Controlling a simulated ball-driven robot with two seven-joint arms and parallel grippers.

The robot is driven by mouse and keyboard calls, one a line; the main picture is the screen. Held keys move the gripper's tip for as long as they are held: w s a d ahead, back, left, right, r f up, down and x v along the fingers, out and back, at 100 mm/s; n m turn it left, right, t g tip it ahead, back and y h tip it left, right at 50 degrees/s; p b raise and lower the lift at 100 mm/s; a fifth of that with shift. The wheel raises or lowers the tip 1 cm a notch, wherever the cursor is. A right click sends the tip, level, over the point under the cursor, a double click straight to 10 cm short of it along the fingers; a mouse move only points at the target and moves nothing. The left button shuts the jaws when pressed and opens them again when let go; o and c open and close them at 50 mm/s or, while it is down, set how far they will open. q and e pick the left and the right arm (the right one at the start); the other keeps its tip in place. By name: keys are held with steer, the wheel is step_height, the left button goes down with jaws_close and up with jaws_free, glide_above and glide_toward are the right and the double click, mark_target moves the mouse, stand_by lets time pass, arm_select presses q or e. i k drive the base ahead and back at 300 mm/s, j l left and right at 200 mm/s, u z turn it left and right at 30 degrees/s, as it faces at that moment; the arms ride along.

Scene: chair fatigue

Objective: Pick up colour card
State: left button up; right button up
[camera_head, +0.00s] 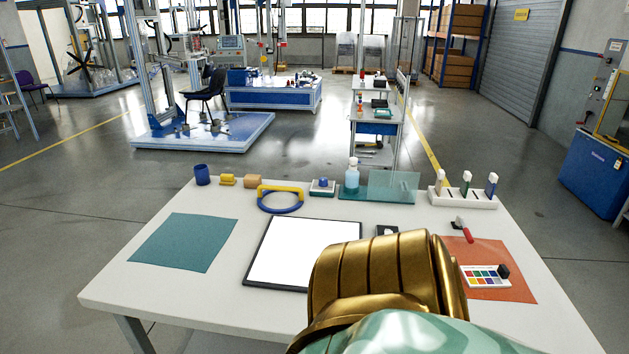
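The colour card (487,276) is a small white card with rows of coloured squares. It lies on an orange mat (516,291) at the right of the white table. A small black block (503,271) sits at the card's right end. A gold and pale green part of my own body covers the front middle of the table and comes close to the card's left edge. Neither of my grippers can be made out, and what lies behind the gold part is hidden.
A red-handled tool (463,230) lies behind the card. A white rack with several vials (463,199), a glass plate (393,187) and a bottle (352,176) line the back edge. A black-framed white panel (304,252) and a green mat (186,241) lie left.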

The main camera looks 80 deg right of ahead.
mark_target(476, 276)
steer(key=i+z, duration=0.15)
steer(key=z, duration=2.65)
